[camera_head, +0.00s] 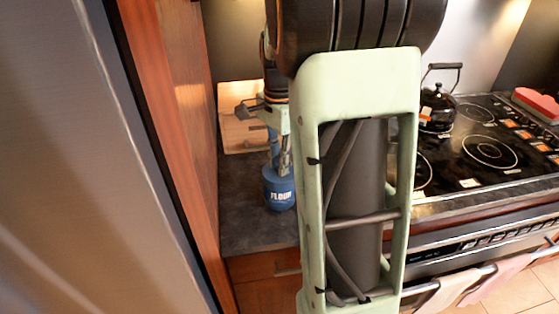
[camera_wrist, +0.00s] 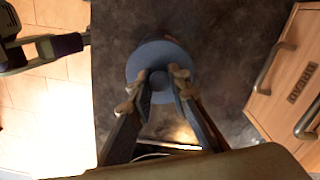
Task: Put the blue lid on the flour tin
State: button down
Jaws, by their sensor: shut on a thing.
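The blue flour tin (camera_head: 281,198) stands upright on the dark counter in the head view, with white FLOUR lettering on its side. The round blue lid (camera_wrist: 150,58) is in the wrist view, directly below my gripper, with a knob in its middle. My gripper (camera_wrist: 158,82) is shut on that knob, one finger on each side. In the head view my gripper (camera_head: 281,165) points down right over the tin's top. The lid covers most of the tin in the wrist view. I cannot tell whether the lid is fully seated or just above the rim.
A wooden board (camera_head: 236,135) leans at the back of the counter (camera_head: 240,215). A tall wooden panel (camera_head: 172,120) borders the counter on the left. A stove (camera_head: 480,150) with a black kettle (camera_head: 438,108) stands to the right. My own arm blocks the middle of the head view.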

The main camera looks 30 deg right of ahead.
jog(key=c, duration=1.3)
grip_release()
jog(key=shift+o, duration=0.2)
jog(key=shift+r, duration=0.1)
jog(key=shift+r+p, duration=2.95)
jog(key=shift+r, duration=0.5)
